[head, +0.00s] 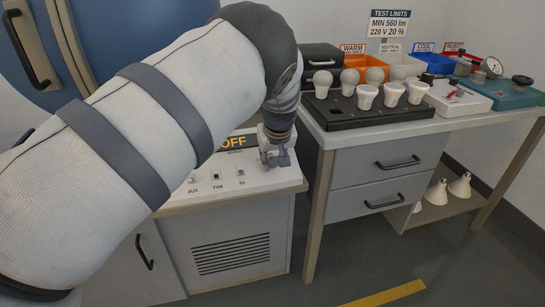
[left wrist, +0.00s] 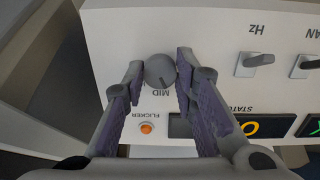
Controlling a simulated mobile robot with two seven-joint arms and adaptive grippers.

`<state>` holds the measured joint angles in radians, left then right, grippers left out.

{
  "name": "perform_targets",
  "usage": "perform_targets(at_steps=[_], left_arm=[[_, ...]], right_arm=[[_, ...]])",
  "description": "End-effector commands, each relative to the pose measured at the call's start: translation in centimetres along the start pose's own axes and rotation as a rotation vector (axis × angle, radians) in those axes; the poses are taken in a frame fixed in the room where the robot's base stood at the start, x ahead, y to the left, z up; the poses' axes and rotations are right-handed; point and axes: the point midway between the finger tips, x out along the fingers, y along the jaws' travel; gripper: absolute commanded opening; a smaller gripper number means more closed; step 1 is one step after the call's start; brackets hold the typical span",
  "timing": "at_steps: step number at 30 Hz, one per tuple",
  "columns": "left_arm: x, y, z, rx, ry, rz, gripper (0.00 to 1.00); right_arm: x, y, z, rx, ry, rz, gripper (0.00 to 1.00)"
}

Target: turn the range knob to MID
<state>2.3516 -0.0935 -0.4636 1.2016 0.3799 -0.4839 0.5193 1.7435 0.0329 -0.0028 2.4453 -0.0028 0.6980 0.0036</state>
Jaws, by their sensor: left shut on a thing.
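The range knob (left wrist: 160,71) is a grey round knob on the white control panel (left wrist: 210,25). The left wrist view shows the panel upside down. The knob's dark pointer mark is on the side facing the printed MID label (left wrist: 158,92) and points roughly at it. My left gripper (left wrist: 158,68) has its fingers on either side of the knob and is shut on it. In the head view my left gripper (head: 277,157) is down at the panel's right end, and it hides the knob there. My right gripper is not in view.
Switches (left wrist: 254,63) and an orange FLICKER lamp (left wrist: 147,128) sit close to the knob. The panel display (head: 236,142) reads OFF. A bench to the right holds a black tray (head: 372,117) with several bulbs, bins and instruments. My left arm covers much of the head view's left.

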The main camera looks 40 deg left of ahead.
Motion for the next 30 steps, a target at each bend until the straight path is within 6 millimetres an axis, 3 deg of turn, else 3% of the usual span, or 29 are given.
perform_targets(at_steps=[15,30], left_arm=[[0.04,-0.05,0.07,0.328,-0.018,-0.013,0.0],[0.13,-0.08,0.13,0.399,-0.022,-0.017,0.0]], right_arm=[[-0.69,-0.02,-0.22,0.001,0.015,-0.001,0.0],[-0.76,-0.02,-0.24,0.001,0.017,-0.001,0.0]])
